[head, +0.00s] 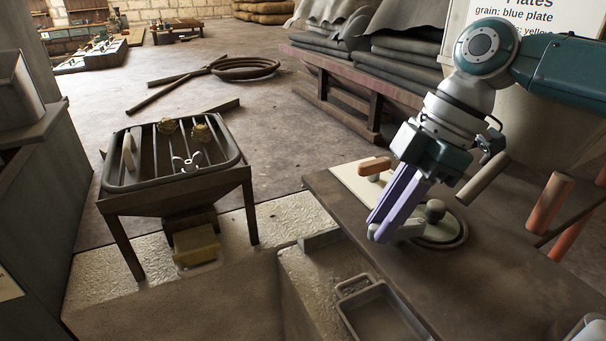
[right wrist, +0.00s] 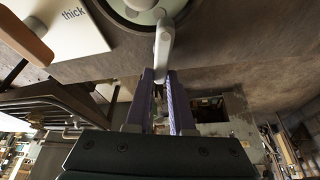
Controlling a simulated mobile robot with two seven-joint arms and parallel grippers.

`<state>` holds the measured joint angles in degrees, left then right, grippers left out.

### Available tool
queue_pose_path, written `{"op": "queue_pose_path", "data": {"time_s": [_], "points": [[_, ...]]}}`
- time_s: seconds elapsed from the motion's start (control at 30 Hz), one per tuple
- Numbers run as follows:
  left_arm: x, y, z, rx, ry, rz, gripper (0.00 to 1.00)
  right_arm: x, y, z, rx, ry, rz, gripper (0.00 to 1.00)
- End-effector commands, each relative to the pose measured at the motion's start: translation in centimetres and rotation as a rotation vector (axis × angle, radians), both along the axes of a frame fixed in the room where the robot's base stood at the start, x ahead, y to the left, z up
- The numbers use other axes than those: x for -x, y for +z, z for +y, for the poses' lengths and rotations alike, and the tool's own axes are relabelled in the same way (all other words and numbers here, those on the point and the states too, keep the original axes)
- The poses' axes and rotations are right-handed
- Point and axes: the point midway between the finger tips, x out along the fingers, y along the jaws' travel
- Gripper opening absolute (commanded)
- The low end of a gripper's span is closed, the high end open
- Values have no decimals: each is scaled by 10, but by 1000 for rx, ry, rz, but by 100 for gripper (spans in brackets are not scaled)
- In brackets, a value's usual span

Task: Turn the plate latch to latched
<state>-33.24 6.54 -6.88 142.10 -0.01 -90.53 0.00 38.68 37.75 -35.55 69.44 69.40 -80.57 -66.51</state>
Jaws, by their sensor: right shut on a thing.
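A round, green-edged fitting (head: 446,232) is set in the top of the brown bench (head: 480,275), with a dark round knob (head: 434,210) on it. A pale grey lever (head: 405,231) reaches out from the fitting toward the left; it appears to be the plate latch, though no latch marking is readable. My right gripper (head: 380,228) has its purple fingers shut on the lever's outer end. In the right wrist view the lever (right wrist: 163,45) runs from the fitting down between the two fingers.
A white card (right wrist: 85,35) marked "thick" lies on the bench beside the fitting, with a wooden handle (head: 375,167) over it. A metal tray (head: 378,312) is in front. A barred hopper stand (head: 177,185) is at left. A sign (head: 530,17) stands behind my right arm.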

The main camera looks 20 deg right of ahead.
Motion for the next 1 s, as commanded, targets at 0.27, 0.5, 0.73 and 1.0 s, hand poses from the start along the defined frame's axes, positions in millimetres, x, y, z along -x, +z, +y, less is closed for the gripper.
{"op": "queue_pose_path", "data": {"time_s": [0.27,0.5,0.73,1.0], "points": [[0,-19,2,-7,-4,0,50,3,-3,1,0,191,0,0],[0,-26,3,-9,-6,0,50,5,-1,1,1,284,0,0],[0,-27,3,-9,-6,0,50,6,-1,0,2,316,-1,0],[0,-27,2,-7,-5,0,50,6,0,0,2,318,0,0]]}}
